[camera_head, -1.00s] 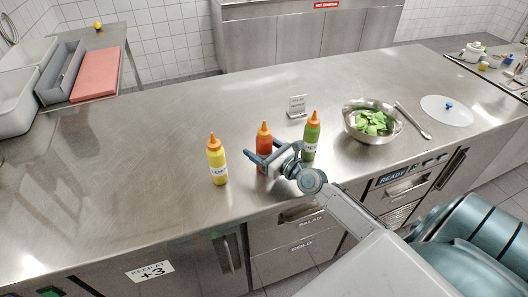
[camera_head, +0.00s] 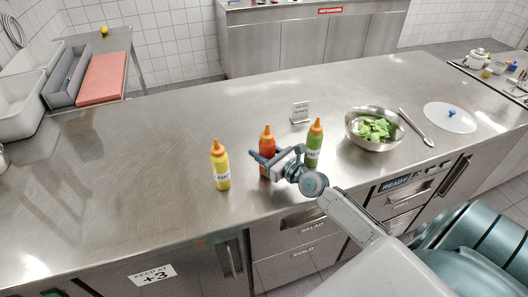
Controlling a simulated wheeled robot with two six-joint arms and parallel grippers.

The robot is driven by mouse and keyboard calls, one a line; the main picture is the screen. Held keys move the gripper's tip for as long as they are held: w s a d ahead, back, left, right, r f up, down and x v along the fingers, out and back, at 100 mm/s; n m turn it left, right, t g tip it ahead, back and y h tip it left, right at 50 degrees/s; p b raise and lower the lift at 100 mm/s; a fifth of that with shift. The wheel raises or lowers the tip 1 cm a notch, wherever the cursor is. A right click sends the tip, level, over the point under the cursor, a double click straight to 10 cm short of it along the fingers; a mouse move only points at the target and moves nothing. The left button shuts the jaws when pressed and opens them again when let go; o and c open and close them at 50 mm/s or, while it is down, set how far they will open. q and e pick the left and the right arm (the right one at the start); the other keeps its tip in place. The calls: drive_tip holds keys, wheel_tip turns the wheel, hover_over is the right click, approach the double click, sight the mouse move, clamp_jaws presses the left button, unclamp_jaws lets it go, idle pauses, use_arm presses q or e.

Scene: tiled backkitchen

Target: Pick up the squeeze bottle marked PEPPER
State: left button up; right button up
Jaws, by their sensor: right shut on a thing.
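Three squeeze bottles with orange caps stand upright on the steel counter. The red bottle (camera_head: 267,141) is in the middle. My right gripper (camera_head: 266,162) is shut on its lower part, reaching in from the right, and hides its label. The yellow bottle (camera_head: 220,165) stands to the left, apart from the gripper; the lettering on its white label is too small to read surely. The green bottle (camera_head: 315,143) stands close to the right, just behind my wrist, its label partly seen. I cannot read PEPPER on any bottle. My left gripper is not in view.
A small sign (camera_head: 300,112) stands behind the bottles. The counter (camera_head: 130,180) is clear on the left. Its front edge is close below the bottles.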

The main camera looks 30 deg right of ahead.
sight(269, 131)
wheel_tip(269, 131, up, 9)
drive_tip(key=p, duration=0.6)
drive_tip(key=shift+p, duration=0.4)
